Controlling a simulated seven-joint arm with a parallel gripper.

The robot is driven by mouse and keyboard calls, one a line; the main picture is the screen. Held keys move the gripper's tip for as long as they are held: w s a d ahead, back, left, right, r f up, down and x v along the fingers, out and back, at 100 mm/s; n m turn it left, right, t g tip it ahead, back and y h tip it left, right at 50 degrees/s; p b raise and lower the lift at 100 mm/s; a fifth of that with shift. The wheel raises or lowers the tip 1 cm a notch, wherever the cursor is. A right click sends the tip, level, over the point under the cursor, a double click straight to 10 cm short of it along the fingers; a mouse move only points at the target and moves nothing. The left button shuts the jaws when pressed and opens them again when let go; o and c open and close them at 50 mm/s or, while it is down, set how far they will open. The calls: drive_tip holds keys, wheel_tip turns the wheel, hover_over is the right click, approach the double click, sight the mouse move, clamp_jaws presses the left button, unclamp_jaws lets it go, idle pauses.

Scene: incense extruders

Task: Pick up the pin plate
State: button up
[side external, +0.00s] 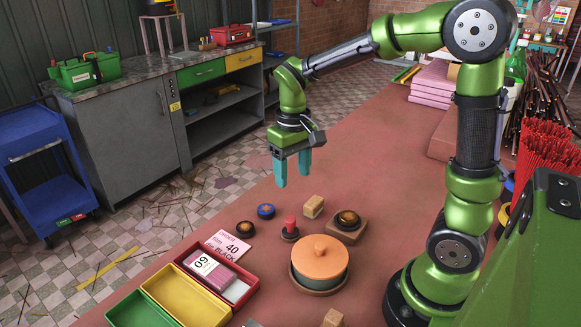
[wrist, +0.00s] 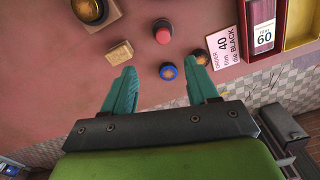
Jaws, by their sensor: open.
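No part is labelled as the pin plate, so I cannot tell which one it is. Small round pieces lie on the red-brown bench: a blue-rimmed disc (side external: 266,211), a black-rimmed disc (side external: 244,229), and a dark amber-topped disc (side external: 347,219) on a wooden block. The blue-rimmed disc (wrist: 168,71) and the black-rimmed disc (wrist: 200,57) also show in the wrist view. A red-knobbed piece (side external: 290,225) stands beside them. My gripper (side external: 292,177) is open and empty, pointing down above the bench. In the wrist view its fingers (wrist: 162,68) are spread apart.
A small wooden block (side external: 313,206) and an orange-lidded pot (side external: 320,258) stand on the bench. An order card (side external: 228,245) lies by the red tray (side external: 253,279), with yellow (side external: 186,298) and green trays beside it. Pink slabs (side external: 433,82) are stacked farther back. The bench behind my gripper is clear.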

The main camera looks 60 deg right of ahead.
hover_over(290, 218)
drive_tip(key=f, duration=0.9)
drive_tip(key=shift+s+d, duration=0.15)
drive_tip(key=shift+s, duration=0.1)
drive_tip(key=shift+w+a+f, duration=0.1)
drive_tip(key=shift+f, duration=1.3)
drive_tip(key=shift+w+a+f, duration=0.1)
drive_tip(key=shift+f, duration=1.25)
drive_tip(key=shift+c, duration=0.3)
clamp_jaws()
